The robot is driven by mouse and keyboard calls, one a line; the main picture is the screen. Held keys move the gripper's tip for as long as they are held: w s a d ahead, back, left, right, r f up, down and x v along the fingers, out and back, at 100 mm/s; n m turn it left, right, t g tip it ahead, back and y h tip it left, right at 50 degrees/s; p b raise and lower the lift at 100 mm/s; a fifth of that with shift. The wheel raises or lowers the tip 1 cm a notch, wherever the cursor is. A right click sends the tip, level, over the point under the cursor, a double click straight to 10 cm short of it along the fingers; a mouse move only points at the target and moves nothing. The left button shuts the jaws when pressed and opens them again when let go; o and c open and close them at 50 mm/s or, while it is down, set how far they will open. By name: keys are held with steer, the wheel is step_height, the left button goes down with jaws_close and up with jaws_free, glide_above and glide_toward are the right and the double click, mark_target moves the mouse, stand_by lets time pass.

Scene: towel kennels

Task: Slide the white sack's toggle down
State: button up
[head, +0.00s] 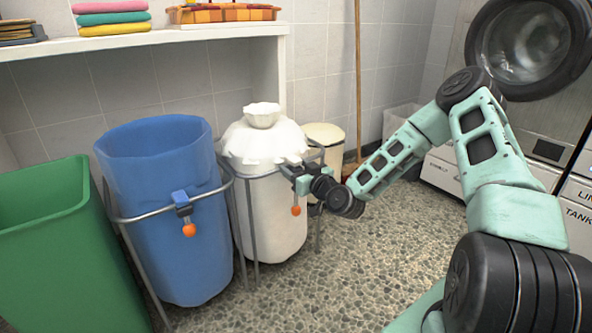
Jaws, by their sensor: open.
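The white sack (272,210) hangs in a grey metal frame, and its top is gathered into a ruffled, closed-looking neck. Its toggle shows as an orange ball (296,210) on a short stem at the sack's right front. The upper part of the toggle is hidden by my gripper (293,174). My gripper is open at the sack's right edge, just above the orange ball. I cannot tell whether the fingers touch the toggle or stand around it.
A blue sack (165,165) stands open in its own frame on the left, with a similar orange-ended toggle (188,230). A green bin (55,240) is at far left. A cream bin (326,135) stands behind. A shelf (150,39) crosses above. The pebbled floor (370,265) in front is clear.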

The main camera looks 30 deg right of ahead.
mark_target(289, 188)
jaws_close()
step_height(289, 188, down, 9)
steer(key=b, duration=0.3)
steer(key=shift+f+b, duration=0.1)
steer(key=shift+b, duration=0.25)
steer(key=shift+s, duration=0.1)
steer(key=shift+c, duration=0.6)
jaws_free()
steer(key=shift+f, duration=0.1)
steer(key=shift+o, duration=0.6)
steer(key=s+p, duration=0.6)
steer(key=s, duration=1.1)
steer(key=shift+s+d, duration=0.15)
steer(key=shift+d, duration=0.15)
